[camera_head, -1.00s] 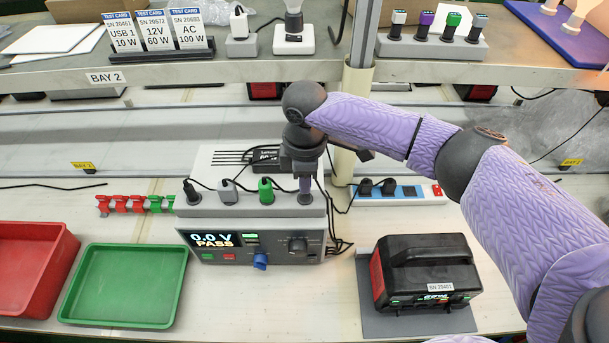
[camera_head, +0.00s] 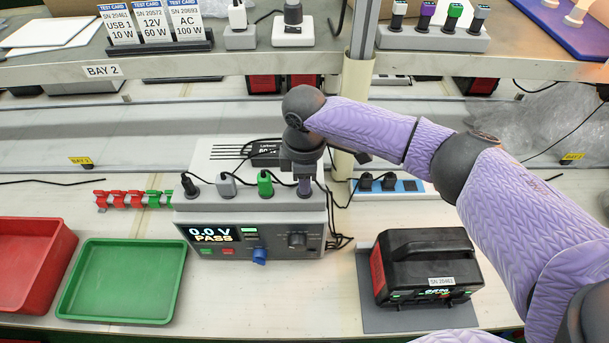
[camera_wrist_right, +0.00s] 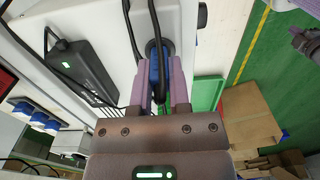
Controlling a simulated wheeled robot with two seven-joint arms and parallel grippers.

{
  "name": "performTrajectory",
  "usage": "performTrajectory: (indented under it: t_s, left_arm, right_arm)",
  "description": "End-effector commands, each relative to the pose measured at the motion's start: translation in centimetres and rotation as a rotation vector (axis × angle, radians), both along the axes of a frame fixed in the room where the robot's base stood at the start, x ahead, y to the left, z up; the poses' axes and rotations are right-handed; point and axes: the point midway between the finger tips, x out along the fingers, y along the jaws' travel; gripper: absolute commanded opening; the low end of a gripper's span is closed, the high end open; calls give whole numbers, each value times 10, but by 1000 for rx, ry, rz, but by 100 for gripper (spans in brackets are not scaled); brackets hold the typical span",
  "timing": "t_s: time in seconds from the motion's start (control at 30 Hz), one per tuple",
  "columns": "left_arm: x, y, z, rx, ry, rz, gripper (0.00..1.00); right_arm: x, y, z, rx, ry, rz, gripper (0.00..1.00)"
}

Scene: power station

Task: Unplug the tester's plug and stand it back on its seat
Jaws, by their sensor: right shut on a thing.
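The tester (camera_head: 252,239) stands mid-table, its display reading 0.0 V and PASS. On the grey row along its top stand a black plug (camera_head: 189,186), a grey plug (camera_head: 226,186) and a green plug (camera_head: 265,184). My right gripper (camera_head: 304,188) points straight down at the right end of this row. In the wrist view its purple fingers are shut on a dark and blue plug (camera_wrist_right: 155,68) with a black cable. The fingers hide most of this plug in the head view, and I cannot tell whether its tip is seated. My left gripper is not in view.
A black power station (camera_head: 426,265) sits on a grey mat right of the tester. A power strip (camera_head: 409,186) lies behind it. A green tray (camera_head: 122,281) and a red bin (camera_head: 34,262) stand left. The shelf (camera_head: 210,66) holds test cards and more plugs. Cables trail behind the tester.

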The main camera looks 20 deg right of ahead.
Motion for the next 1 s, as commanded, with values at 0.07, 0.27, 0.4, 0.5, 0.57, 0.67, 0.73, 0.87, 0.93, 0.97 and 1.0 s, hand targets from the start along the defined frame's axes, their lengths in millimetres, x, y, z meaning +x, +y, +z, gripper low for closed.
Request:
performTrajectory:
  t_s: [0.07, 0.27, 0.4, 0.5, 0.57, 0.67, 0.73, 0.87, 0.93, 0.97, 1.0]
  left_arm:
    - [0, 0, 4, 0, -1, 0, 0]
    - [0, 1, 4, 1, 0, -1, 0]
    - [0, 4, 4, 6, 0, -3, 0]
    - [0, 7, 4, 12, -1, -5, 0]
    - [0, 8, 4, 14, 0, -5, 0]
    - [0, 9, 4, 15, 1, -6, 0]
    - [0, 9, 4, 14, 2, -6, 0]
    - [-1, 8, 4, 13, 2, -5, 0]
    - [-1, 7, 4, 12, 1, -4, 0]
    - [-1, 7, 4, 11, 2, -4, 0]
    - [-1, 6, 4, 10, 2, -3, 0]
  right_arm:
    - [0, 0, 1, 0, 1, -1, 0]
    - [0, 0, 0, 0, 0, -1, 0]
    - [0, 0, 0, 0, 0, 0, 0]
    - [0, 0, 0, 0, 0, -1, 0]
    - [0, 0, -1, 0, 1, -1, 0]
    - [0, 0, -1, 0, 0, 0, 34]
    - [0, 0, -1, 0, 0, 0, 49]
    - [0, 0, -1, 0, 0, 0, 63]
    - [0, 0, -1, 0, 0, 0, 63]
    - [0, 0, -1, 0, 0, 0, 63]
    - [0, 0, -1, 0, 0, 0, 63]
